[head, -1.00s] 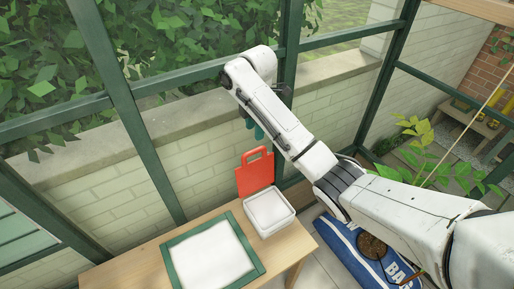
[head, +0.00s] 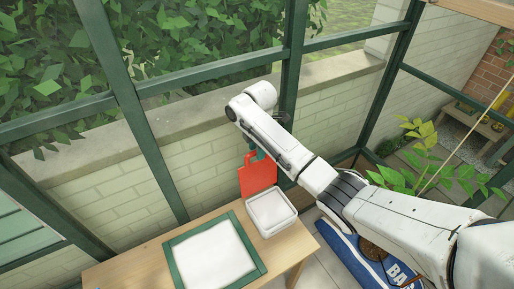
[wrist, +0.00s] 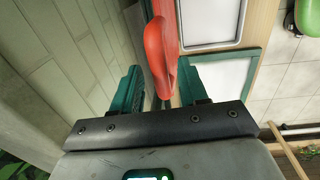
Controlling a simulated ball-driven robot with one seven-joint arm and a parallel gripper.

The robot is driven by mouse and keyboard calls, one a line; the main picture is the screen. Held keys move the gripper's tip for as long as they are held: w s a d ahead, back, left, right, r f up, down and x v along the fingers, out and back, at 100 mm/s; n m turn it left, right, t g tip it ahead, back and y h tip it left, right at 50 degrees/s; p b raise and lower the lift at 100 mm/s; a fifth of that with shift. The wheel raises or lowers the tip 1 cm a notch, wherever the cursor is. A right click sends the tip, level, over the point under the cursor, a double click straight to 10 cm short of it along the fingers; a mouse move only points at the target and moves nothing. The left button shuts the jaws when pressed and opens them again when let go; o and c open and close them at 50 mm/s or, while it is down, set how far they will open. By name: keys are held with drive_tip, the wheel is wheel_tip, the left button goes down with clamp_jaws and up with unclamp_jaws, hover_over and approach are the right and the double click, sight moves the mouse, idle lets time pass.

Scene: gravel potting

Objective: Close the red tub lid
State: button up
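The red lid (head: 258,179) stands upright, open, at the back edge of a white tub (head: 290,222) on the wooden table. In the wrist view the lid (wrist: 161,50) is seen nearly edge-on, with its handle end toward me. My gripper (wrist: 160,90) is open, its teal fingers apart on either side of the handle end, with gaps visible. In the head view my gripper (head: 256,152) is at the top of the lid and partly hides the handle. Whether a finger touches the lid I cannot tell. The tub (wrist: 238,25) also shows in the wrist view.
A green-framed tray (head: 173,267) with a white surface lies on the wooden table (head: 125,268), left of the tub. A pale brick wall (head: 200,175) with a ledge stands close behind the lid. A blue bag (head: 345,250) lies on the floor to the right.

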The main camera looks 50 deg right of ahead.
clamp_jaws()
idle(0.3)
drive_tip(key=shift+s, duration=0.1)
